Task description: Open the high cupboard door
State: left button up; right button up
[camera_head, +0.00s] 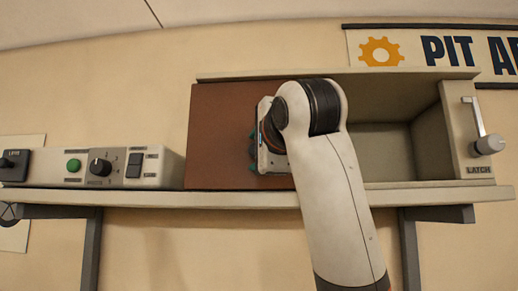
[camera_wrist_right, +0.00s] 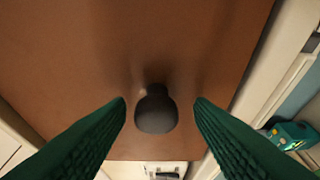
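The cupboard (camera_head: 330,74) sits on a wall shelf, and its brown door panel (camera_head: 215,135) covers the left part of the front. The right part of the front is uncovered and shows the inside (camera_head: 385,145). In the right wrist view the brown door (camera_wrist_right: 150,45) fills most of the picture, with a dark round knob (camera_wrist_right: 156,112) on it. My right gripper (camera_wrist_right: 160,103) is open, its green fingers on either side of the knob with gaps to it. In the head view the right gripper (camera_head: 256,150) is before the door, partly hidden by its wrist. My left gripper is not in view.
A control box (camera_head: 150,170) with a green button and a black dial stands left of the door. A latch lever (camera_head: 486,144) is on the cupboard's right side. The shelf edge (camera_head: 240,200) runs below. A teal object (camera_wrist_right: 290,135) shows at the wrist view's right edge.

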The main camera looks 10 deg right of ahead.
jog(key=s+d+b, duration=0.1)
jog(key=s+b, duration=0.4)
jog(key=s, duration=0.7)
jog(key=shift+d, duration=0.2)
jog(key=shift+w, duration=0.1)
